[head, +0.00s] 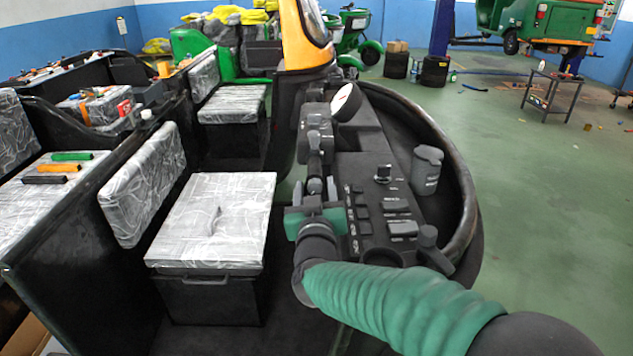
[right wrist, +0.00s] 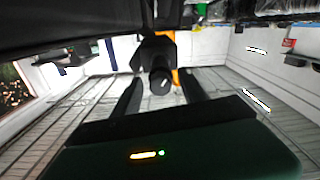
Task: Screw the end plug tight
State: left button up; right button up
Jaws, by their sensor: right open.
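My right gripper (head: 315,191) reaches up from the lower right on a green-sleeved arm, beside the dark dashboard. It is open, one finger on each side of a dark rounded end that looks like the end plug (head: 315,185), at the near end of a handlebar-like bar (head: 314,160). In the right wrist view, the open gripper (right wrist: 160,95) has its two dark fingers spread, with the round dark plug face (right wrist: 160,82) between and beyond them. I see gaps on both sides of it. How far the plug is screwed in cannot be told. My left gripper is not in view.
The dashboard (head: 385,200) with knobs and buttons lies just right of the gripper, with a grey cup (head: 427,170) beyond. A plastic-wrapped seat (head: 215,215) is to the left. Green, orange and black bars (head: 60,167) lie on another seat. Green floor (head: 540,210) is open at right.

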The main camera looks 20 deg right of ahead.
jog(key=shift+s+a+r, duration=0.2)
jog(key=shift+s+r, duration=0.05)
jog(key=shift+s, duration=0.05)
jog(key=shift+w+a+f, duration=0.1)
jog(key=shift+w, duration=0.05)
jog(key=c, duration=0.5)
jog(key=shift+d+f, duration=0.1)
jog(key=shift+d, duration=0.1)
grip_shut()
